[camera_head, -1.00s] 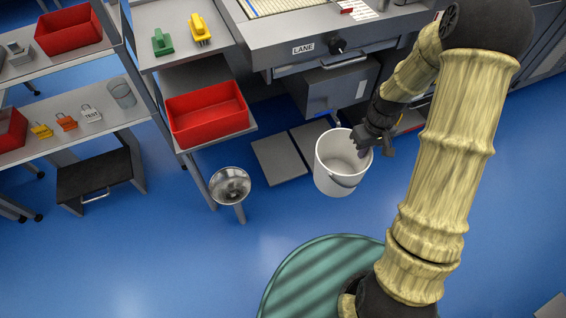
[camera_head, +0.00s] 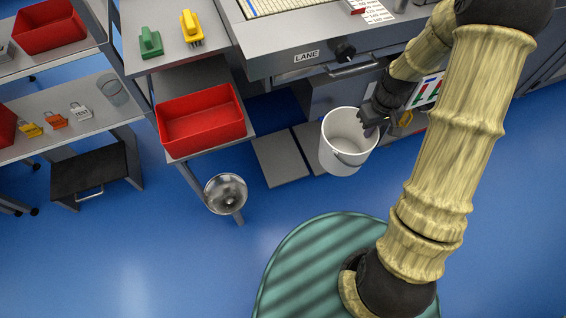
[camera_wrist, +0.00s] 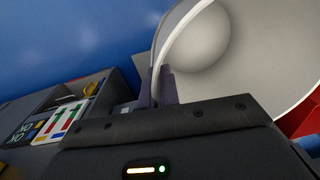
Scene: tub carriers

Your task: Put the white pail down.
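The white pail (camera_head: 338,154) is upright or slightly tilted near the middle of the head view, with its wire handle hanging down the near side. My gripper (camera_head: 370,126) is at the pail's right rim, and its fingers are shut on the rim. In the wrist view the dark fingers (camera_wrist: 161,88) pinch the edge of the pail (camera_wrist: 245,50), whose pale inside fills the upper right. The pail looks empty. I cannot tell how far its bottom is from the floor.
Two grey floor plates (camera_head: 281,160) lie left of and behind the pail. The grey LANE bench (camera_head: 290,62) stands behind it. Blue floor (camera_head: 190,265) is clear in front.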

